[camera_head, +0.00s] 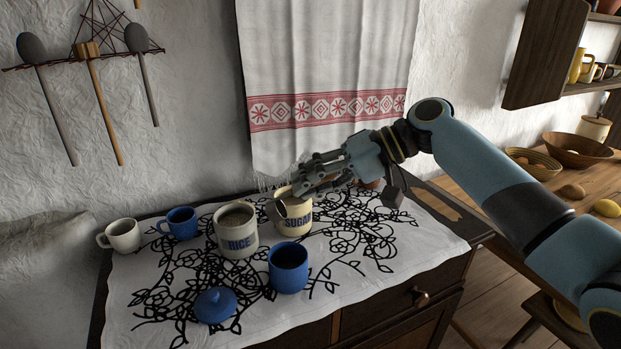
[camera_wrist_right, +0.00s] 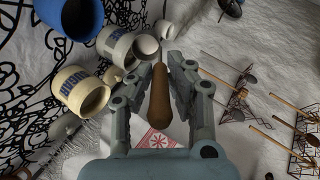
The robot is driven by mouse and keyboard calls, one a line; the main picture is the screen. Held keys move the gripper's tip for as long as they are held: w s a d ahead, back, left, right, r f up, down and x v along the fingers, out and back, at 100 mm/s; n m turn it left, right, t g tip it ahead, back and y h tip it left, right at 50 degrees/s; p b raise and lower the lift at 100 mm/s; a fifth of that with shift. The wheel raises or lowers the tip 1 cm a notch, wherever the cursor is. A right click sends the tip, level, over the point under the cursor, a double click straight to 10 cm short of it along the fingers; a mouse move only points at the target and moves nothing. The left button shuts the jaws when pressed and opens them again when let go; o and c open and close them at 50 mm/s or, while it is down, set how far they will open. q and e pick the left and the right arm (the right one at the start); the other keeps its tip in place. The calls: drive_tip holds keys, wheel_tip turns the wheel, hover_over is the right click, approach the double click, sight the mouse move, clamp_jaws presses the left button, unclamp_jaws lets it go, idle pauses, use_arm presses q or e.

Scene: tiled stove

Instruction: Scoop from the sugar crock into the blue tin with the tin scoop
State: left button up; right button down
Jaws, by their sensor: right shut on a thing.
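The sugar crock (camera_head: 293,222), cream with a blue SUGAR label, stands on the cloth-covered cabinet. My right gripper (camera_head: 308,187) is at its rim and shut on the tin scoop, whose wooden handle (camera_wrist_right: 160,100) shows between the fingers in the wrist view. The gripper hides part of the crock's mouth in the head view. I cannot tell how deep the scoop's bowl is or what it carries. The blue tin (camera_head: 288,272) stands open in front of the sugar crock, and its inside looks dark. My left gripper is not in view.
The rice crock (camera_head: 236,236) stands left of the sugar crock. A blue mug (camera_head: 180,223) and a cream mug (camera_head: 122,236) stand farther left. A blue lid (camera_head: 215,305) lies front left of the tin. An embroidered towel (camera_head: 325,85) hangs behind. The cloth's right side is clear.

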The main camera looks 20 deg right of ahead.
drive_tip(key=h+p, duration=0.1)
drive_tip(key=p, duration=0.2)
drive_tip(key=r+g+h+p, duration=0.1)
drive_tip(key=h+p, duration=0.1)
drive_tip(key=p, duration=0.1)
drive_tip(key=shift+a+r+g+h+p, duration=0.1)
drive_tip(key=shift+g+h+p, duration=0.2)
drive_tip(key=shift+p, duration=0.1)
drive_tip(key=shift+w+a+g+h, duration=0.1)
drive_tip(key=shift+g+h, duration=0.3)
drive_tip(key=shift+h, duration=0.7)
drive_tip(key=shift+g+h, duration=0.5)
drive_tip(key=shift+h, duration=0.5)
drive_tip(key=shift+g+h, duration=0.5)
drive_tip(key=shift+h, duration=1.2)
drive_tip(key=shift+d, duration=0.2)
